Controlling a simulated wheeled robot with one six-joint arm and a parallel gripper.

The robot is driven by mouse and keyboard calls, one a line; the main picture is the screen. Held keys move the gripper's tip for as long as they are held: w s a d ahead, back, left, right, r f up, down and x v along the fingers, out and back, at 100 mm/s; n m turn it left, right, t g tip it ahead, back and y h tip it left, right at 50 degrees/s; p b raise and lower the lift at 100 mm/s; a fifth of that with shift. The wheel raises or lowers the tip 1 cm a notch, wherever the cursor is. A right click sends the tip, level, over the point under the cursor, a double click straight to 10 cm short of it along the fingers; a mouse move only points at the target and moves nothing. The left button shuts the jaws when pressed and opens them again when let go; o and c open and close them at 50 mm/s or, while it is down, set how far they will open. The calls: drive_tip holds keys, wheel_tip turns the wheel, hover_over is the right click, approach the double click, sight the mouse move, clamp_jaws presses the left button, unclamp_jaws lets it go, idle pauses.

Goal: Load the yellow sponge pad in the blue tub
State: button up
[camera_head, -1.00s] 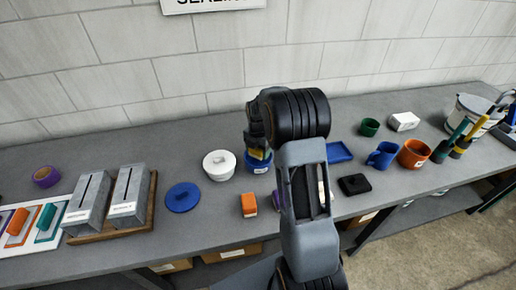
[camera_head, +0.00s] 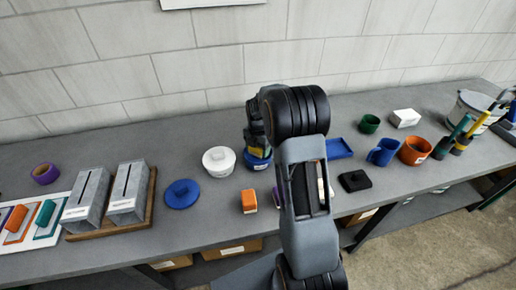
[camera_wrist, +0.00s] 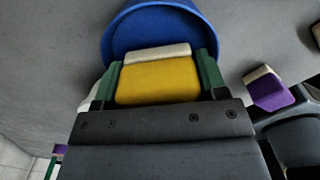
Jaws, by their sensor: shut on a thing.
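The yellow sponge pad (camera_wrist: 158,82), with a white layer along one edge, is held between the green fingertips of my gripper (camera_wrist: 157,78). In the wrist view the blue tub (camera_wrist: 150,28) lies just beyond the pad, and the pad overlaps its opening. In the head view my gripper (camera_head: 257,146) is over the blue tub (camera_head: 258,164), with a little yellow of the pad showing. My arm hides part of the tub there. I cannot tell how far the pad is below the rim.
An orange block (camera_head: 249,201) lies in front. A blue tray (camera_head: 339,148), black block (camera_head: 354,181) and blue mug (camera_head: 382,152) are to the right.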

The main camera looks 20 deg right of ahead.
drive_tip(key=shift+f+b, duration=0.4)
drive_tip(key=shift+f, duration=0.2)
idle(1.2)
drive_tip(key=shift+r, duration=0.1)
drive_tip(key=shift+r+p, duration=2.4)
drive_tip(key=shift+r, duration=1.1)
